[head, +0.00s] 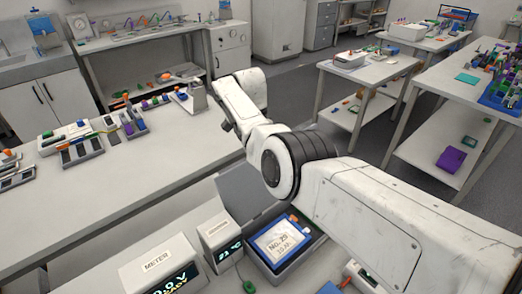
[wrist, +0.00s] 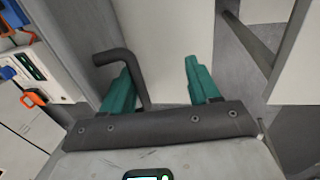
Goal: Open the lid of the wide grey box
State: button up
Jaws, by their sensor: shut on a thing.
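In the wrist view my gripper (wrist: 158,70) has two teal fingers. A dark bent handle bar (wrist: 114,55) passes beside the left finger and runs down between the fingers, in front of a pale panel (wrist: 170,40). My gripper is shut on this handle; the exact contact is hard to see. In the head view my arm reaches to the long bench, and the gripper's fingers are mostly hidden. A grey box with its dark grey lid (head: 240,187) raised stands at the front, holding a blue-framed panel (head: 283,240). I cannot tell whether the handle belongs to it.
The meter (head: 158,265) and a smaller display unit (head: 221,238) stand left of the grey box. The long bench (head: 110,185) has bare room at its front, with battery racks (head: 80,150) behind. A low side table (head: 368,72) and a cluttered table (head: 450,80) stand at the right.

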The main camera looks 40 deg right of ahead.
jog(key=b+v, duration=0.2)
jog(key=v, duration=0.8)
jog(key=shift+r+b, duration=0.4)
